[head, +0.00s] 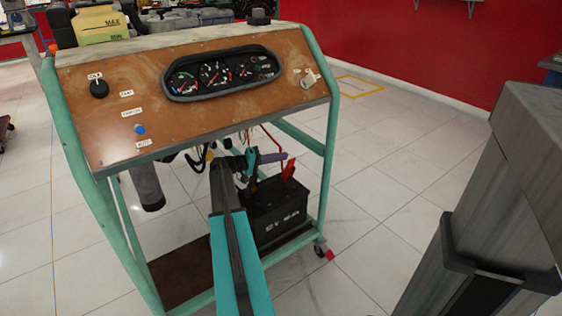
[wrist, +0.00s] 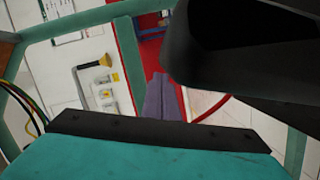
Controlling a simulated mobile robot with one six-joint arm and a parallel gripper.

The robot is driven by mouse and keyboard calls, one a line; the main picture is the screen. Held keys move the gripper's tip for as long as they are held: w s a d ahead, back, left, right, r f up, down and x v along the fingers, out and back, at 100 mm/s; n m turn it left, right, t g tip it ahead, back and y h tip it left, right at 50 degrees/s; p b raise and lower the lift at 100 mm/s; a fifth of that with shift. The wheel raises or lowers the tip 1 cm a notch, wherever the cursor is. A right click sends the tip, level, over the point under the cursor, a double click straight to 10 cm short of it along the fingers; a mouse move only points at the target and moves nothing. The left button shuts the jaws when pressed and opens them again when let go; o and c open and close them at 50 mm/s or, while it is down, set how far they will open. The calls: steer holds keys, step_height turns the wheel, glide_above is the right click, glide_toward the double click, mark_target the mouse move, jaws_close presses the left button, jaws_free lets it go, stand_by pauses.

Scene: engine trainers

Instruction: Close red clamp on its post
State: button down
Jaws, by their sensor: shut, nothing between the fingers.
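The red clamp (head: 288,171) stands tilted at the top of the black battery (head: 290,208) in the lower part of the trainer frame. I cannot tell whether its jaws are around the post, which is hidden. My gripper (head: 283,156) is just above and beside the clamp, its purple fingers pointing right. The fingers also show in the wrist view (wrist: 163,82), shut together with nothing between them. I cannot make out the clamp in the wrist view.
A red cable (head: 274,138) hangs beside my gripper and loops down. The brown instrument panel (head: 200,110) overhangs the battery from above. Green frame posts (head: 328,165) stand at the sides, and a grey cylinder (head: 146,185) hangs at left.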

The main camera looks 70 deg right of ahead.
steer(key=p+v, duration=0.2)
steer(key=v, duration=0.8)
steer(key=shift+w+d+r, duration=0.35)
steer(key=shift+w, duration=0.05)
steer(key=shift+r, duration=0.15)
